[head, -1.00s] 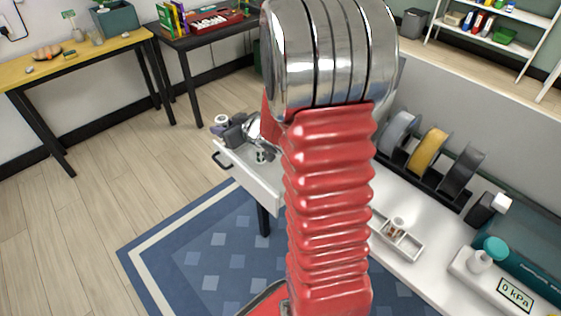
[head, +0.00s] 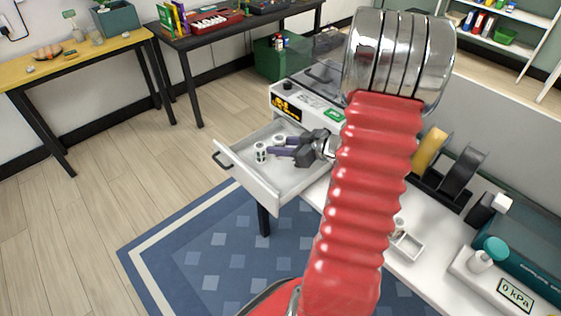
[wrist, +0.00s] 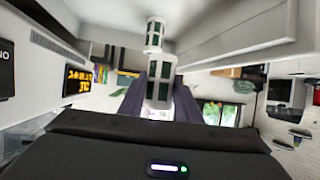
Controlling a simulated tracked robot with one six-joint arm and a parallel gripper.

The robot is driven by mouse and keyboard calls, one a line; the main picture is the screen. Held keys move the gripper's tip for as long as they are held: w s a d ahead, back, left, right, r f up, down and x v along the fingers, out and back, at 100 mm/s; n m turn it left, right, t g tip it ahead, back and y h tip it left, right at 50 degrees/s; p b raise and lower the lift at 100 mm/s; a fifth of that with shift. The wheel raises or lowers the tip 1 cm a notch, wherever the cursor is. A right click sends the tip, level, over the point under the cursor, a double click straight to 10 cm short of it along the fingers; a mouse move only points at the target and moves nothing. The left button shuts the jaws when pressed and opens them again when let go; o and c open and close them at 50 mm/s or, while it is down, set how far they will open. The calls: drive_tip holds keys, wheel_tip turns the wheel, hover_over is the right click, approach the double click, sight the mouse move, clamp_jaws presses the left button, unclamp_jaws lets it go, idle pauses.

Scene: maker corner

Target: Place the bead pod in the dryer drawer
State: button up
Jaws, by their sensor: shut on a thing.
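My gripper (head: 282,146), with purple fingers, is shut on a white bead pod with dark windows (head: 279,140) inside the open drawer area. In the wrist view the held pod (wrist: 162,82) shows between the two fingers. A second, similar pod (head: 260,153) stands upright in the drawer, just left of the fingertips; it also shows beyond the held pod in the wrist view (wrist: 155,33). The white dryer drawer (head: 252,185) is pulled out from the dryer (head: 290,104). Whether the held pod touches the drawer floor I cannot tell.
A white divided tray (head: 408,246), spool rack (head: 440,190) and pressure gauge box (head: 495,285) are on the bench to the right. Open floor and a blue rug (head: 190,240) lie in front.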

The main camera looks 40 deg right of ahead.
hover_over(280, 176)
drive_tip(key=shift+f, duration=2.9)
drive_tip(key=shift+f, duration=2.1)
drive_tip(key=o, duration=1.1)
drive_tip(key=shift+f, duration=0.1)
drive_tip(key=shift+c, duration=0.2)
